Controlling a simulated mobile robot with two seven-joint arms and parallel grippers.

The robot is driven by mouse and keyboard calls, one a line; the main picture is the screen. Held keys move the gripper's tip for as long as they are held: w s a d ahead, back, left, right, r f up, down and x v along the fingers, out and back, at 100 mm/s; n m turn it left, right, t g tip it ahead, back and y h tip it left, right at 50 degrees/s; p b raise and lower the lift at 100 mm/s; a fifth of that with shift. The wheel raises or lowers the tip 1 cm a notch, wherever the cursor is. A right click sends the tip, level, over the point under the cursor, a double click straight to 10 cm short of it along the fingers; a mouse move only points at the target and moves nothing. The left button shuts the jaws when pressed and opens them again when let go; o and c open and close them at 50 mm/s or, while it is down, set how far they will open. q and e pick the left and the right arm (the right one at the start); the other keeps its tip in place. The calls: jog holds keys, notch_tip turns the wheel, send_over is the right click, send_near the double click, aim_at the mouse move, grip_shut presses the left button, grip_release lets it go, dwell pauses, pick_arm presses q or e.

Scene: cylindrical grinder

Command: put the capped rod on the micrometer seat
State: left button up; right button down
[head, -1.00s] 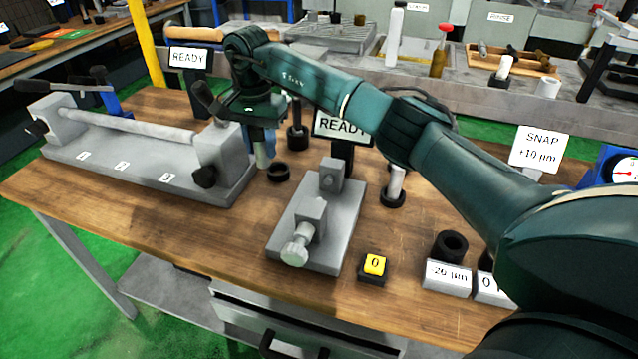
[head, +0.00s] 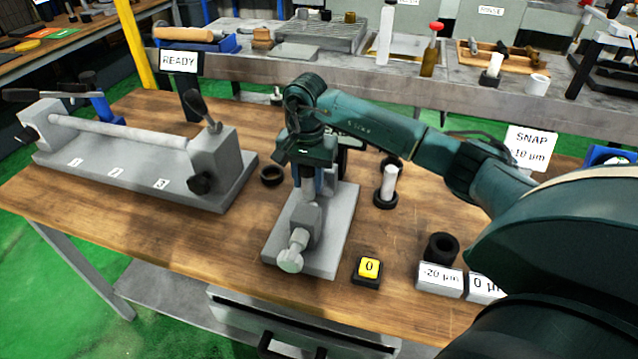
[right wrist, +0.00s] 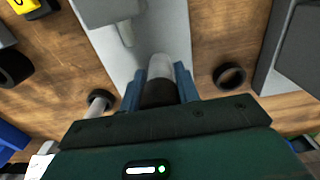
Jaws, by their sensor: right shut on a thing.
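My right gripper (head: 318,183) is over the micrometer stand in the head view, fingers pointing down. In the right wrist view its blue fingers (right wrist: 160,88) are shut on the capped rod (right wrist: 160,68), which has a pale grey end and a black band between the fingers. In the head view the rod is largely hidden by the gripper and the stand's front block. The micrometer stand (head: 337,235) is a grey plate with a front block and a round knob (head: 291,261); its seat is hidden under my gripper. I cannot tell whether the rod touches it. My left gripper is not in view.
An empty black ring (head: 271,174) lies left of the stand. A pale rod (head: 388,183) stands in a black holder to the right. A yellow button box (head: 368,269) and labelled blocks (head: 439,279) sit in front right. A long grey fixture (head: 130,165) fills the left.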

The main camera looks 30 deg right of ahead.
jog(key=shift+s+d+f+p, duration=0.3)
jog(key=shift+s+d+f, duration=0.55)
jog(key=shift+s+f, duration=0.05)
jog(key=c, duration=1)
grip_release()
notch_tip(320, 180, up, 12)
jog(key=shift+f+b, duration=0.1)
jog(key=shift+b, duration=0.75)
